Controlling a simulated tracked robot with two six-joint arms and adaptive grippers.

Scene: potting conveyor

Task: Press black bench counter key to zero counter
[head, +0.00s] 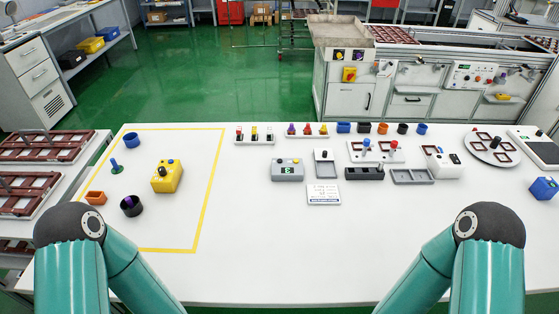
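A grey box with a small lit green display (288,170) stands near the middle of the white bench; it looks like the bench counter. Small coloured buttons sit on its top, but they are too small to tell a black key apart. Another candidate, a white box with a small dark panel (444,163), stands further right. A dark grey block with a black knob (364,173) lies between them. Only the teal links of my two arms show at the lower left and lower right. Both grippers are out of view.
A yellow box with a black knob (167,176) and several small parts stand inside the yellow outline at left. Racks, trays and coloured cups line the back. The bench's front middle is clear.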

